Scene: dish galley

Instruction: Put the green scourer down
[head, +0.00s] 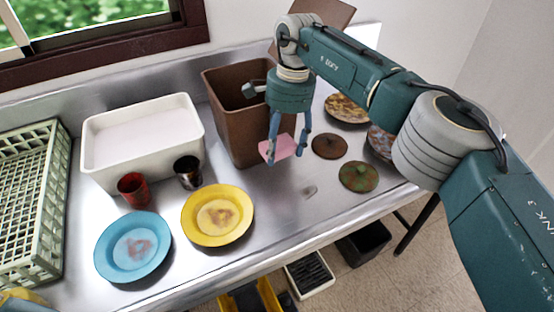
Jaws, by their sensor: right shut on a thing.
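My right gripper (286,152) hangs in front of the brown bin, its fingers pointing down. It is shut on a pink flat block (281,148), held low at the bin's front; I cannot tell if it touches the steel counter. No plainly green scourer shows in the gripper. A green and reddish-brown round piece (359,177) lies on the counter to the right; I cannot tell what it is. My left gripper is not in view.
The brown bin (224,108) stands behind the gripper. A white tub (101,152), red cup (133,188), dark cup (188,173), blue plate (112,258) and yellow plate (240,222) are left. A brown disc (330,146) and soiled plates (347,108) are right. Bare steel counter (285,205) lies in front.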

